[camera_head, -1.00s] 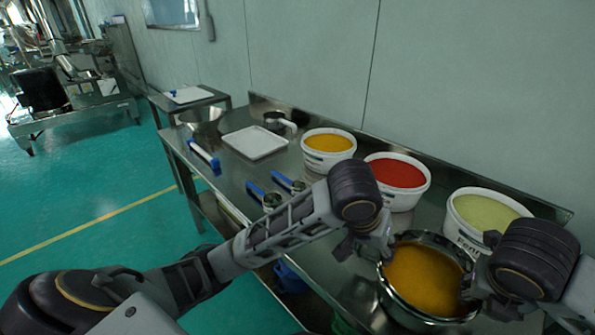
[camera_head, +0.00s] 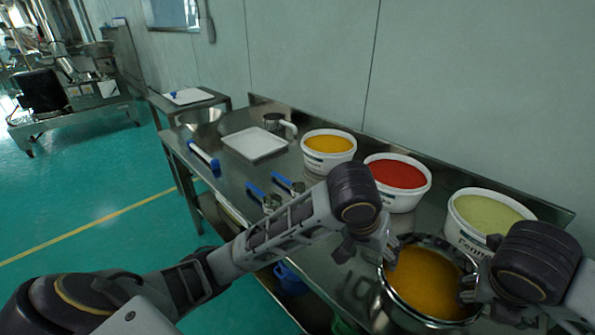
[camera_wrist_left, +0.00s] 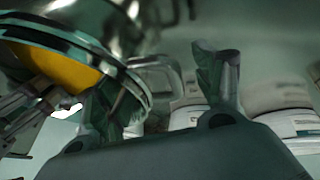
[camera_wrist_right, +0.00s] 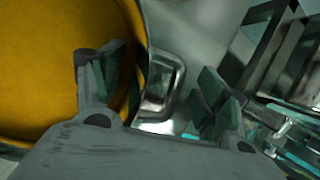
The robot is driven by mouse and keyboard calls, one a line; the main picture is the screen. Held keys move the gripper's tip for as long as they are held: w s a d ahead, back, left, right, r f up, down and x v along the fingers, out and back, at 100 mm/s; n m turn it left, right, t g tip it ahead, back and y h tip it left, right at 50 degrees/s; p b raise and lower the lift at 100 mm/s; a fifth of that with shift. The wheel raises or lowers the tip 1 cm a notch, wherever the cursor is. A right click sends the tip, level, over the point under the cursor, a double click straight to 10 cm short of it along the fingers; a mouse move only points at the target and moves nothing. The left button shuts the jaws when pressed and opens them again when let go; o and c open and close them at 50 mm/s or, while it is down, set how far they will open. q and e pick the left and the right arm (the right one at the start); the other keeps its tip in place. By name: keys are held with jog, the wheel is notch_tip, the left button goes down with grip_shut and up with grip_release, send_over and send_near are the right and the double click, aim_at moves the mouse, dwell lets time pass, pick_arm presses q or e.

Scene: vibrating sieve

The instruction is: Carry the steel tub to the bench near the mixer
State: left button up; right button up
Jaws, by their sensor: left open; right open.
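The steel tub (camera_head: 398,309) stands at the near right end of the steel bench, with orange-yellow contents. My left gripper (camera_head: 372,247) is open at its left side. In the left wrist view a bracket-like handle (camera_wrist_left: 158,66) of the tub shows between the fingers of the left gripper (camera_wrist_left: 160,88). My right gripper (camera_head: 474,288) is open at the tub's right side. In the right wrist view another handle (camera_wrist_right: 162,85) lies between the fingers of the right gripper (camera_wrist_right: 160,88). Finger contact is not clear. A machine, perhaps the mixer (camera_head: 62,88), stands far back left.
White buckets of yellow (camera_head: 328,160), red (camera_head: 396,202) and pale green (camera_head: 470,236) material line the wall side of the bench. Green floor (camera_head: 100,185) is open left.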

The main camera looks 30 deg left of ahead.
pick_arm(q)
jog(key=shift+r, duration=0.15)
jog(key=v, duration=1.1)
jog(key=shift+s+r, duration=0.15)
jog(key=shift+r, duration=0.15)
dwell(0.5)
jog(key=shift+a, duration=0.15)
pick_arm(e)
jog(key=shift+r, duration=0.15)
dwell(0.3)
jog(key=v, duration=1.1)
jog(key=shift+s+r, duration=0.25)
jog(key=shift+r, duration=0.05)
dwell(1.0)
jog(key=shift+a, duration=0.1)
pick_arm(q)
jog(key=shift+s, duration=0.1)
pick_arm(e)
jog(key=shift+s, duration=0.1)
dwell(0.4)
